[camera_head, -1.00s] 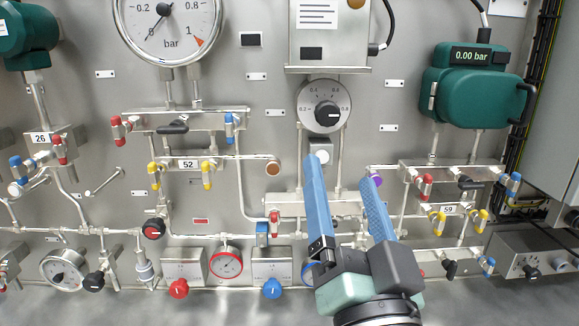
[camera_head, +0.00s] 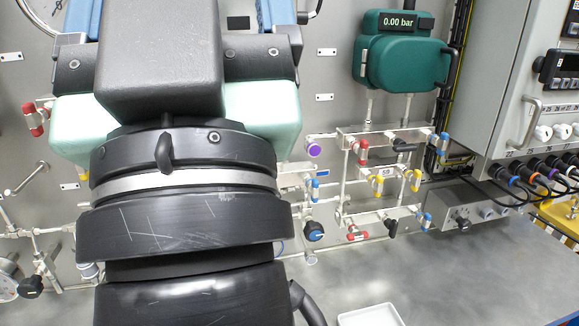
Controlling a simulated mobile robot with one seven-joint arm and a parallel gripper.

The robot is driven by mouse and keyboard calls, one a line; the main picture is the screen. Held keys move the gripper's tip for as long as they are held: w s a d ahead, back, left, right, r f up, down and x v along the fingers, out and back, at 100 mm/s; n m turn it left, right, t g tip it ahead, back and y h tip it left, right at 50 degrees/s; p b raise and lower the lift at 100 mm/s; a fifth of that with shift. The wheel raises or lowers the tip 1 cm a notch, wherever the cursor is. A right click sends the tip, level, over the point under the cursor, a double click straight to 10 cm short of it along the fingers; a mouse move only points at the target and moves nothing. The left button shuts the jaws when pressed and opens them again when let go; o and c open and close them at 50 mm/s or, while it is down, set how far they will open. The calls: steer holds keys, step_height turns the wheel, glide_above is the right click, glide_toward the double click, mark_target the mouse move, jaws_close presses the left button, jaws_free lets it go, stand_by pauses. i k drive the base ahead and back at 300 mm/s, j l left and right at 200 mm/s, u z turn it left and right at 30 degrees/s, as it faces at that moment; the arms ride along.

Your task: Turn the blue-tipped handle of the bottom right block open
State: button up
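The bottom right block (camera_head: 376,217) is a slim metal bar low on the panel, under the green 0.00 bar device. Its blue-tipped handle (camera_head: 425,221) is at the right end, tilted, and small in view. A black handle (camera_head: 391,227) sits left of it, and a red-tipped handle (camera_head: 357,236) lies about level at the left end. My gripper (camera_head: 170,60) is large and close to the camera at the left, well away from the block. Its two blue fingers stand wide apart with nothing seen between them; their tips are out of frame.
Above the block are yellow handles (camera_head: 377,184) by label 59, and an upper bar with a second blue handle (camera_head: 440,140). A grey box with a knob (camera_head: 462,219) stands close right. A cabinet (camera_head: 520,85) juts out farther right. A white tray (camera_head: 370,315) lies in front.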

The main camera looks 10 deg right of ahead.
mark_target(425, 220)
steer(key=i+l+z, duration=0.2)
steer(key=l, duration=0.25)
steer(key=i+l+z, duration=0.15)
steer(key=l, duration=0.25)
steer(key=i+l+z, duration=0.2)
steer(key=l, duration=0.2)
steer(key=i, duration=0.05)
